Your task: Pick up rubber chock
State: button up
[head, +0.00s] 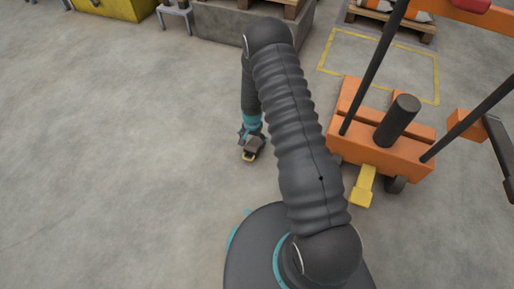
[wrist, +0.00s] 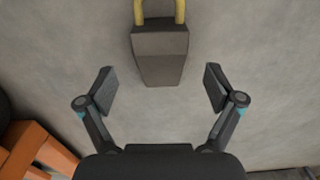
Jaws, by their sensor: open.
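The rubber chock (wrist: 160,58) is a dark grey wedge-shaped block with a yellow handle (wrist: 159,12) at its far end. In the wrist view it lies on the concrete floor, ahead of and between my open fingers, with the top of the handle cut off by the frame edge. My gripper (wrist: 160,88) is open, with nothing between the pads touching them. In the head view my gripper (head: 249,137) hangs low, close above the chock (head: 255,146). Part of the chock is hidden there, and its yellow handle shows at the near side.
An orange pallet truck (head: 385,145) with a yellow pedal (head: 363,187) stands just right of my arm; its orange body (wrist: 40,145) shows in the wrist view. A grey bin (head: 225,25) and a yellow cabinet (head: 120,8) stand behind. The floor to the left is clear.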

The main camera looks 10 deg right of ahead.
aim_at(253, 145)
notch_tip(253, 145, down, 5)
jog(key=shift+w+d+r, duration=0.1)
jog(key=c, duration=1.5)
jog(key=shift+r, duration=0.15)
